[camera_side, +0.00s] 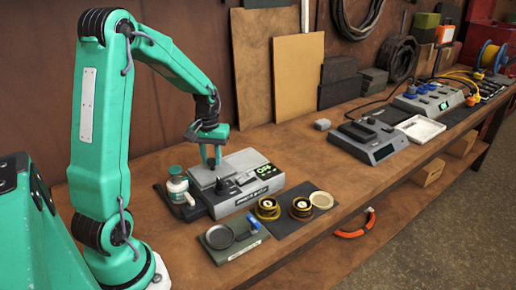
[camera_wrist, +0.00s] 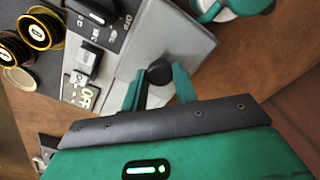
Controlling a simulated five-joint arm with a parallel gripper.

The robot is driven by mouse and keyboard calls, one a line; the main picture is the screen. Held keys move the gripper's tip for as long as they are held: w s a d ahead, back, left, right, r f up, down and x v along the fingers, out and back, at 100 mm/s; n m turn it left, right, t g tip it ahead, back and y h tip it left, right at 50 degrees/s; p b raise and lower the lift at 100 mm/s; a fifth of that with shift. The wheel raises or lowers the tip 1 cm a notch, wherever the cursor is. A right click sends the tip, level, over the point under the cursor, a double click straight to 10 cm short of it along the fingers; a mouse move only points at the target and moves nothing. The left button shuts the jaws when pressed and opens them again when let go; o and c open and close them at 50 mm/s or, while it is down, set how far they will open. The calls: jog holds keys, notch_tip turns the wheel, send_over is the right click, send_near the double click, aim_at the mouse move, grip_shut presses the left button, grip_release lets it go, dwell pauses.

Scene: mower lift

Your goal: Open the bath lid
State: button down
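The grey bath (camera_side: 250,196) stands on the bench below my gripper, with a green-lit display on its top right. Its light grey lid (camera_side: 202,176) lies flat and closed on the left part of the top. In the wrist view the lid (camera_wrist: 188,40) carries a round black knob (camera_wrist: 159,72). My gripper (camera_side: 211,160) points down over the lid. In the wrist view my gripper (camera_wrist: 159,80) has its two green fingers apart, one on each side of the knob. A narrow gap seems to show beside the knob; contact is hard to tell.
A white-and-green jar (camera_side: 178,187) stands close left of the bath. A grey device (camera_side: 368,141) stands further right. Bare bench lies between.

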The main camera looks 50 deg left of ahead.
jog(key=shift+w+r, duration=0.1)
jog(key=shift+w, duration=5.25)
jog(key=c, duration=1.1)
grip_release()
notch_tip(320, 180, up, 8)
